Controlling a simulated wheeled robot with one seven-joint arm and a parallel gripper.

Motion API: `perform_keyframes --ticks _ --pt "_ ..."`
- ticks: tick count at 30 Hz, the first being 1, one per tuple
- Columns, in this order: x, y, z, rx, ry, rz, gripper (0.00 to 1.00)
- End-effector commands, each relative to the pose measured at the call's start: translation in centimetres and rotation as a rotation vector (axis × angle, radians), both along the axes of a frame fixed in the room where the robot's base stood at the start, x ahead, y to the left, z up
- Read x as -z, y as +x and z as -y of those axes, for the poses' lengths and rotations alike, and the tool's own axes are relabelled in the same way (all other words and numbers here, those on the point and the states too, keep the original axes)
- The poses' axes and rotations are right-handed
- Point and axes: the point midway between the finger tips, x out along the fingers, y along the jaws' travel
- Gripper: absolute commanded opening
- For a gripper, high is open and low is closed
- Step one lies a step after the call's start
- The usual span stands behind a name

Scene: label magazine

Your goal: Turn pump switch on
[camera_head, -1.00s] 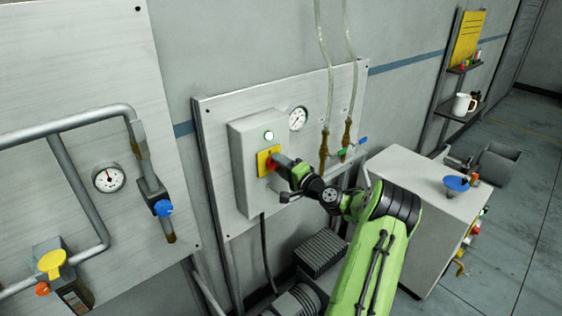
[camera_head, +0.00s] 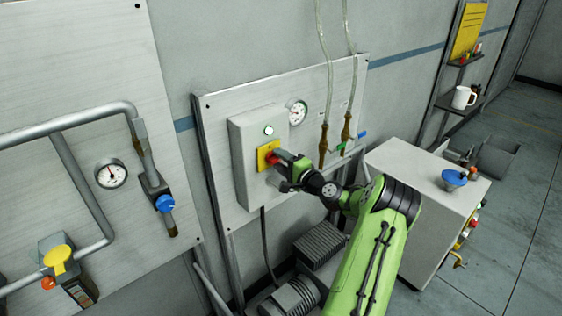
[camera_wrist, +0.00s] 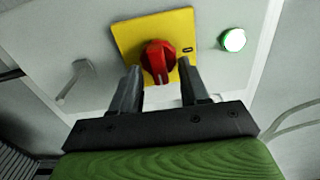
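The pump switch is a red rotary knob (camera_wrist: 158,62) on a square yellow plate (camera_wrist: 127,36). Its raised grip runs roughly up and down in the wrist view. In the head view the red knob (camera_head: 271,158) is partly hidden behind my gripper, on the yellow plate (camera_head: 263,160) of a grey box (camera_head: 243,170). My gripper (camera_wrist: 158,90) is open, with one finger to each side of the knob and a visible gap at both sides. A round lamp (camera_wrist: 233,40) beside the plate looks bright white with a green rim.
A gauge (camera_head: 297,112) and two hoses with brown ends (camera_head: 324,146) are right of the box. A grey cabinet (camera_head: 415,190) stands right of my arm. A motor (camera_head: 296,298) is below. A left panel carries pipes and a blue valve (camera_head: 164,203).

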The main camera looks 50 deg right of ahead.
Motion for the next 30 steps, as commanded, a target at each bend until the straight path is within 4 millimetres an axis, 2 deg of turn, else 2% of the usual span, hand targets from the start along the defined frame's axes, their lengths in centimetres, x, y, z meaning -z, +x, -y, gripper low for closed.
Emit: perform_keyframes --ticks 1,4,5,12,15,17,27,30 --pt "0.2 0.0 0.0 0.001 0.001 -0.003 0.52" --pt "0.1 0.0 0.0 0.001 0.001 -0.003 0.67" --pt "0.1 0.0 0.0 0.001 0.000 -0.002 0.70" --pt "0.0 -0.1 0.0 0.001 -0.001 -0.001 0.70" --pt "0.1 -0.8 0.0 0.002 -0.001 -0.002 0.70" --pt "0.1 -1.9 -0.1 0.004 0.000 -0.003 0.70" --pt "0.2 -11.4 -1.1 0.007 0.002 -0.002 0.70" --pt "0.1 -13.6 -1.4 0.005 0.000 -0.002 0.70"
